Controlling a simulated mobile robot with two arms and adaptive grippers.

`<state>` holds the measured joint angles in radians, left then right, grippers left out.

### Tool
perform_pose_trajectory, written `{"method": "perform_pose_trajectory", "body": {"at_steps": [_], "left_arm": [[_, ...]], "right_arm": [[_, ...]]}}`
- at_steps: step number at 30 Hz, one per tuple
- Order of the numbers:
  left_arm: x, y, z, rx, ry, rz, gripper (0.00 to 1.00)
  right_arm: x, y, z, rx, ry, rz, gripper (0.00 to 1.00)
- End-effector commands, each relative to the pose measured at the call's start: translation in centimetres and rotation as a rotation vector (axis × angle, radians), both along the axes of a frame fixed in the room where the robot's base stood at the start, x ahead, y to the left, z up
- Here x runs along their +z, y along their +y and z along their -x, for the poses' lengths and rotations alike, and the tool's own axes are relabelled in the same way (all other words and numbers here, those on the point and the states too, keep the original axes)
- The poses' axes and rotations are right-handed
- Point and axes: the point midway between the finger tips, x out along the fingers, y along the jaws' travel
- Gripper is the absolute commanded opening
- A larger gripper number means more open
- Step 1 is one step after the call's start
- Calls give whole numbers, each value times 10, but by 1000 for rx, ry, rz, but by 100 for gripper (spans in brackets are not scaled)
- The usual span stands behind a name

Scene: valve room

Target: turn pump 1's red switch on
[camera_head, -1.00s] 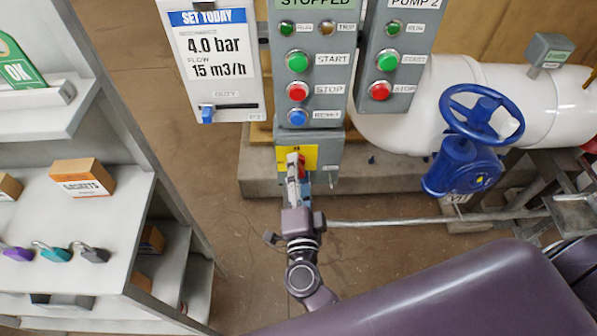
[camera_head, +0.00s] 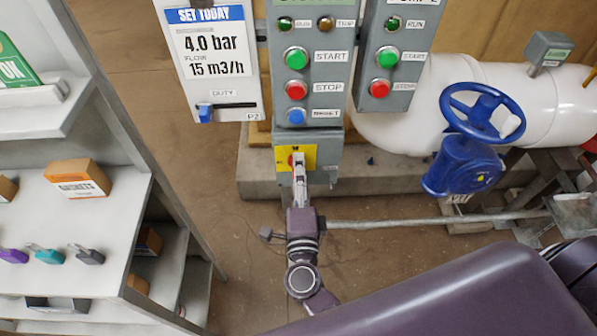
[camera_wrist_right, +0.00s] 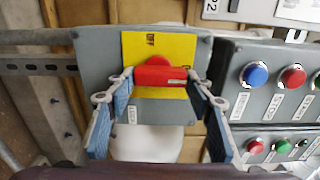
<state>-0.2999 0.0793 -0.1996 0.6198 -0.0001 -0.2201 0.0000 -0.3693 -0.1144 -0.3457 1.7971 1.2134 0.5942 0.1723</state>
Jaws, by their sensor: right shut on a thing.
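Pump 1's red switch (camera_wrist_right: 160,76) is a red bar handle on a round red boss, on a yellow plate (camera_wrist_right: 185,45), in the right wrist view. The bar lies level across that picture. My right gripper (camera_wrist_right: 160,80) is shut on it, with a blue-padded finger at each end. In the head view the yellow plate (camera_head: 281,155) is on the grey box below the pump panel. Only a bit of red (camera_head: 291,160) shows beside my right gripper (camera_head: 299,165), which hides most of the switch. My left gripper is not in view.
The grey panel above carries a green START (camera_head: 296,57), a red STOP (camera_head: 296,89) and a blue RESET button (camera_head: 296,116). A blue valve wheel (camera_head: 482,110) is at the right. A shelf (camera_head: 110,215) with padlocks and a gaskets box stands at the left.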

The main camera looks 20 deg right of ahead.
Motion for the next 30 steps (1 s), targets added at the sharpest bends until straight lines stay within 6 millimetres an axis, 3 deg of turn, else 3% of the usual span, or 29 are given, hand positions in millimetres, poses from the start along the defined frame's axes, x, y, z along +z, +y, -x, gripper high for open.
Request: {"method": "perform_pose_trajectory", "body": {"at_steps": [5,6,10,22,30], "left_arm": [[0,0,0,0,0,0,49],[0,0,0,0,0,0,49],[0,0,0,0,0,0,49],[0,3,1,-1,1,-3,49],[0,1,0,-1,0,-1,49]], "right_arm": [[-2,0,1,0,2,-6,23],[-2,0,1,0,2,-6,50],[-1,0,0,0,2,-5,64],[-1,2,7,0,3,-2,65],[-2,16,57,1,6,-2,65]]}}
